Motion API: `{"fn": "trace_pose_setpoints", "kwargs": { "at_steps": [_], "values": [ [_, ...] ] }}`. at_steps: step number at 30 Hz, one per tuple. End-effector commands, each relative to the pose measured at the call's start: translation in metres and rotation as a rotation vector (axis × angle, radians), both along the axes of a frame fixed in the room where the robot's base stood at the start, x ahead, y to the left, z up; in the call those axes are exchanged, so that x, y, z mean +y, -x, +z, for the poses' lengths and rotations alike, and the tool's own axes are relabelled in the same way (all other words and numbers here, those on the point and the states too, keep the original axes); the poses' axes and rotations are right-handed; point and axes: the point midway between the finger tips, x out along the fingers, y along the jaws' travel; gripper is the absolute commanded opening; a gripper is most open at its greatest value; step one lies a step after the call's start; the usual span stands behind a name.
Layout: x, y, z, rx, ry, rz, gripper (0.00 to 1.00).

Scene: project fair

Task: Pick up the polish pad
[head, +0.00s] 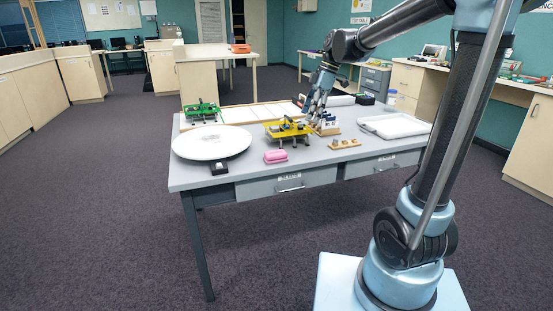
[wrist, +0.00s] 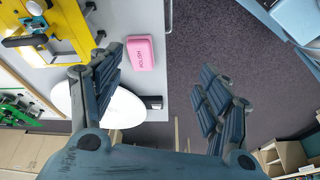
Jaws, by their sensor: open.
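The polish pad (head: 275,156) is a small pink block near the front edge of the grey table, between the white round plate and the yellow device. In the wrist view the pink pad (wrist: 141,53) shows the word POLISH and lies on the table just past my left finger. My gripper (head: 318,108) is above the table, behind and to the right of the pad in the head view. In the wrist view my gripper (wrist: 165,95) has its fingers wide apart with nothing between them. The pad is apart from both fingers.
The grey table (head: 222,184) holds a white round plate (head: 212,142), a yellow device (head: 288,129), a green device (head: 200,112), a small wooden rack (head: 344,144) and a white tray (head: 395,126). A small black item (head: 219,168) sits by the plate. Table front is clear beside the pad.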

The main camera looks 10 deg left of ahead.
Motion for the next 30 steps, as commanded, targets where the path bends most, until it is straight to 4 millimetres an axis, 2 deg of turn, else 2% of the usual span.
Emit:
{"fn": "trace_pose_setpoints", "kwargs": {
  "at_steps": [1,3,6,13,30],
  "values": [
    [0.015,-0.008,0.001,-0.004,-0.013,0.059,0.70],
    [0.032,-0.015,0.001,-0.010,-0.033,0.133,0.70],
    [0.050,-0.022,0.001,-0.016,-0.053,0.213,0.70],
    [0.068,-0.026,-0.005,-0.022,-0.073,0.283,0.70],
    [0.099,-0.007,-0.093,-0.022,-0.072,0.282,0.70]
  ]
}}
